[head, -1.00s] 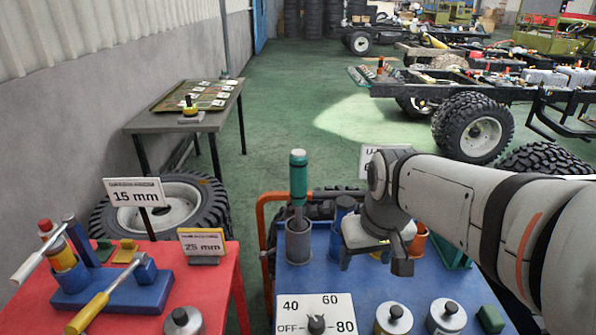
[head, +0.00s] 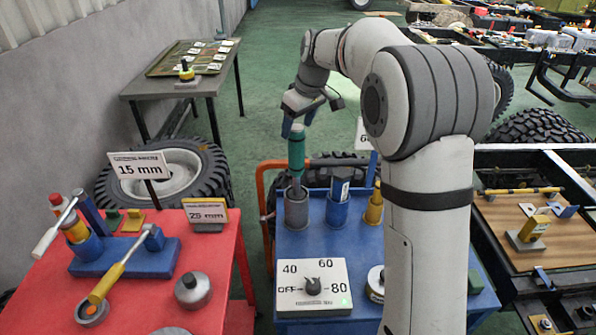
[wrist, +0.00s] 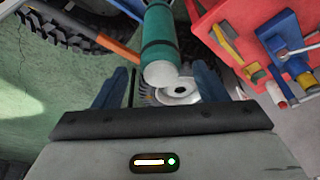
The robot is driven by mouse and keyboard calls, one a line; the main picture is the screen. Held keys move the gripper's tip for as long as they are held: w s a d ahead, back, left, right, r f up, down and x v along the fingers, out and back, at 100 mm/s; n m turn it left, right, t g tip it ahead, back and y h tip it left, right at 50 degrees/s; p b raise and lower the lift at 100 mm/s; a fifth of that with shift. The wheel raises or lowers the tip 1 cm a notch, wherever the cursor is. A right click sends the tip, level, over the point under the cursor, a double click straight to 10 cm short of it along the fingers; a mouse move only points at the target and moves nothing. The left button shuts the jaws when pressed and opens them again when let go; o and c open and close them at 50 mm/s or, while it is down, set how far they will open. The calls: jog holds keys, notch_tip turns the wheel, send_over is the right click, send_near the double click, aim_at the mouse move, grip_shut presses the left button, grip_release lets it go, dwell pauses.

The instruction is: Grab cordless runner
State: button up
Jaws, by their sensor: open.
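The cordless runner appears to be the teal-green cylindrical tool (head: 297,151) standing upright in a grey cup (head: 296,210) on the blue table (head: 325,244). My gripper (head: 297,122) is open at the tool's top end, with blue fingers pointing down. In the wrist view, the green tool (wrist: 165,38) with dark bands and a pale round end lies between the directions of the two spread fingers (wrist: 162,82). I cannot tell whether the fingers touch it. The tool's lower end is hidden in the cup.
A dial box (head: 313,290) is in front. The red table (head: 150,295) with a "15 mm" sign (head: 139,166) is at left. An orange rail (head: 262,200) edges the blue table.

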aim_at(295, 137)
jog(key=p+x, duration=0.1)
jog(key=x, duration=0.3)
jog(key=shift+a+f, duration=0.1)
jog(key=shift+f, duration=0.3)
grip_shut()
dwell(0.4)
jog(key=shift+r, duration=0.1)
